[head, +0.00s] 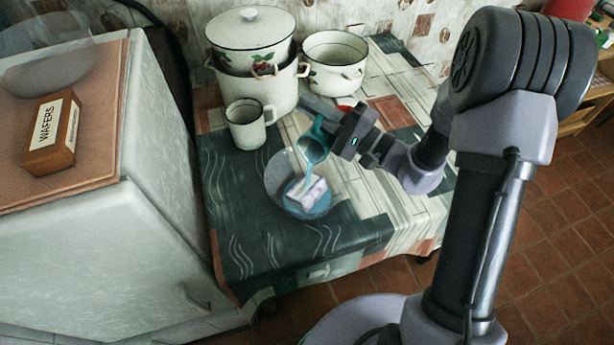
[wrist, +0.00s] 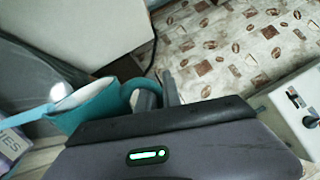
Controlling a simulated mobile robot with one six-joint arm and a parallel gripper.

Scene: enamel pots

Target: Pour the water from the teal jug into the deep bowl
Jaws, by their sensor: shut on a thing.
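The teal jug (head: 314,149) is tilted over the clear deep bowl (head: 276,181), its mouth toward the lower left. A blue stream of water runs from it down into the bowl, where blue water shows in the lower part. A white and lilac box (head: 306,194) appears to sit inside the bowl. My gripper (head: 328,130) is shut on the jug at its handle side, above the bowl. In the wrist view the jug (wrist: 98,106) leans left with its handle toward my gripper (wrist: 158,98). The fingertips are partly hidden there.
A white mug (head: 245,125), a lidded pot on a larger pot (head: 268,92) and an open pot (head: 335,75) stand behind on the table. A small red item (head: 346,102) lies near my gripper. A wafers box (head: 52,133) sits on the cabinet at left. The table's front is clear.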

